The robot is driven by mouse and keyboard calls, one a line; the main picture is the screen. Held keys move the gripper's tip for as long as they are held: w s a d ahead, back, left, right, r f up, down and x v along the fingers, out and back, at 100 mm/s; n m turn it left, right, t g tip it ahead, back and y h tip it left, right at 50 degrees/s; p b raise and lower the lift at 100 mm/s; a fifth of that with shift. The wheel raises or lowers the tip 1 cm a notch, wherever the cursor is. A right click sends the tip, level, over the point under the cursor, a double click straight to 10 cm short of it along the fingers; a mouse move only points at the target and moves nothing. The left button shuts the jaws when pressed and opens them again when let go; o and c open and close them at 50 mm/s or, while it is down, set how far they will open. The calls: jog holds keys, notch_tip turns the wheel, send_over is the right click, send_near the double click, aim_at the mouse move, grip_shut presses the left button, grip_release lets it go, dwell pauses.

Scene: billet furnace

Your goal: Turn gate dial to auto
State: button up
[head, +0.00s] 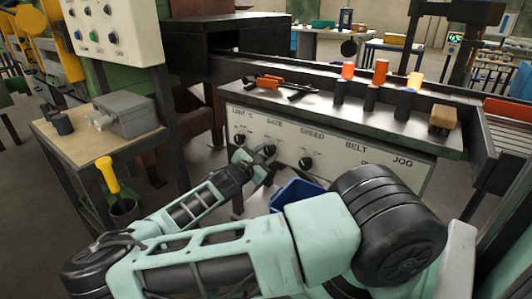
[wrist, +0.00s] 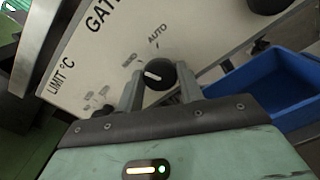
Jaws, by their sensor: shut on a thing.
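The gate dial (wrist: 158,72) is a round black knob with a white pointer mark, on the white sloped panel (wrist: 105,62). In the wrist view the mark points left, nearer the small blurred label at upper left than the AUTO label (wrist: 158,33), which is above the dial. My gripper (wrist: 158,88) is shut on the dial, one finger on each side. In the head view my gripper (head: 258,166) reaches the dial (head: 269,150) under the GATE label, and partly hides it.
The limit dial (head: 239,139) is left of the gate dial and the speed dial (head: 305,163) right of it. A blue bin (head: 291,193) stands low by the panel. Red tongs (head: 262,82) and several coloured billets lie or stand on the bench above.

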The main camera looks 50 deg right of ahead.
jog(key=m, duration=0.5)
jog(key=shift+f+m, duration=0.1)
jog(key=shift+m, duration=0.3)
jog(key=m+b, duration=0.2)
jog(key=m, duration=0.3)
jog(key=shift+m, duration=0.4)
jog(key=o, duration=1)
jog(key=s+a, duration=0.1)
jog(key=a, duration=1.6)
jog(key=shift+s+a+b, duration=0.25)
jog(key=shift+b, duration=0.2)
